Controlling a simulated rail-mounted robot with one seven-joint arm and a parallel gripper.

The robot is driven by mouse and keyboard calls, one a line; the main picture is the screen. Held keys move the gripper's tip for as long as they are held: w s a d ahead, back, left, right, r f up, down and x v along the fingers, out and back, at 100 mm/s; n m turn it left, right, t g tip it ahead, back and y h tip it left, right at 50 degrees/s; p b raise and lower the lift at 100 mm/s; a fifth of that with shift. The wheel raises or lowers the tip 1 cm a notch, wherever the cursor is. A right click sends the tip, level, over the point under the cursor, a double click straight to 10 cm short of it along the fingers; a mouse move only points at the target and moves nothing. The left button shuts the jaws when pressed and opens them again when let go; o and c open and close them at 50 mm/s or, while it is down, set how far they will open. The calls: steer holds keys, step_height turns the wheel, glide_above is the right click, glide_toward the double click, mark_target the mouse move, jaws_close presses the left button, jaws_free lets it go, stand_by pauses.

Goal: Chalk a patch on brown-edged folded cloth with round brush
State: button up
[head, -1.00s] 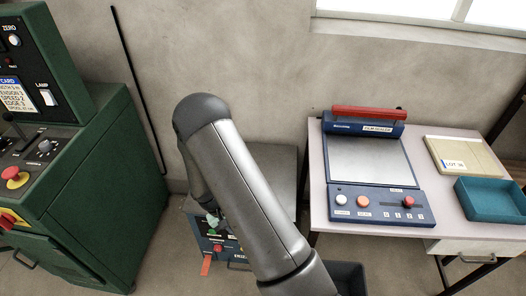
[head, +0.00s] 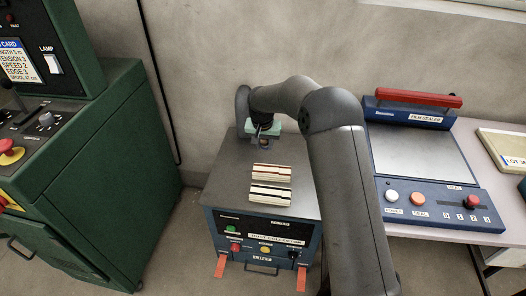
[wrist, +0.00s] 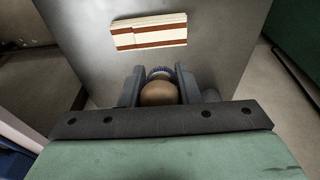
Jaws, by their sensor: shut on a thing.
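The brown-edged folded cloth (head: 272,171) lies flat on the grey metal bench top, and its brown stripe also shows in the wrist view (wrist: 148,32). A second folded cloth with black stripes (head: 270,194) lies just in front of it. My gripper (head: 264,141) is at the back of the bench top, behind both cloths. In the wrist view it is shut on the round brush (wrist: 158,93), whose brown rounded knob sits between the fingers with bluish bristles beyond. The brush is apart from the brown-edged cloth. Any chalk on the bristles cannot be made out.
The bench (head: 225,180) has buttons and labels on its front panel. A green machine cabinet (head: 120,180) stands to the left. A film sealer (head: 420,150) with a red handle sits on a table to the right. The bench top left of the cloths is clear.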

steer(key=shift+w+a, duration=0.25)
steer(key=shift+a, duration=0.15)
step_height(320, 180, down, 4)
steer(key=shift+f+b, duration=0.2)
steer(key=shift+b, duration=0.95)
steer(key=b, duration=0.3)
steer(key=shift+s, duration=0.1)
